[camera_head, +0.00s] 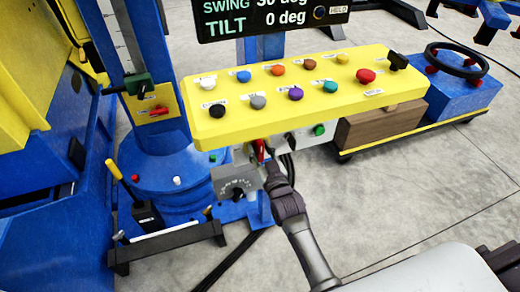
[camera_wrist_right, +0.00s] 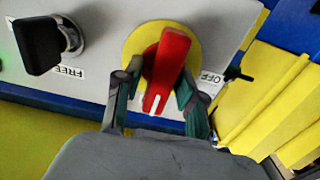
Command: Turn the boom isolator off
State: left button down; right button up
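The boom isolator is a red rotary handle (camera_wrist_right: 166,62) on a round yellow plate (camera_wrist_right: 134,48), on a light grey panel. An OFF label (camera_wrist_right: 211,78) sits to its right in the right wrist view. The handle's end with the white mark points down and slightly left, not at OFF. My right gripper (camera_wrist_right: 160,82) has one padded finger on each side of the handle, seemingly closed on it. In the head view the isolator's red part (camera_head: 260,150) shows just beyond my right gripper (camera_head: 268,166), largely hidden. My left gripper is not in view.
A black knob (camera_wrist_right: 40,46) marked FREE is beside the isolator. The yellow button console (camera_head: 300,95) overhangs the panel. A grey dial box (camera_head: 236,181) is close left of my right gripper. Cables hang behind.

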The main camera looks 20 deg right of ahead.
grip_shut()
jog(key=n+p, duration=0.1)
jog(key=n, duration=0.3)
jog(key=shift+a, duration=0.15)
jog(key=n, duration=0.3)
jog(key=shift+a+f+n, duration=0.1)
jog(key=shift+f+n, duration=0.05)
jog(key=shift+n, duration=0.15)
jog(key=n, duration=0.4)
jog(key=shift+a+f+n, duration=0.1)
jog(key=shift+f+n, duration=0.05)
jog(key=shift+n, duration=0.15)
jog(key=n+b, duration=0.2)
jog(key=n, duration=0.3)
jog(key=shift+f+n, duration=0.15)
jog(key=shift+n, duration=0.15)
jog(key=shift+o, duration=1.6)
grip_release()
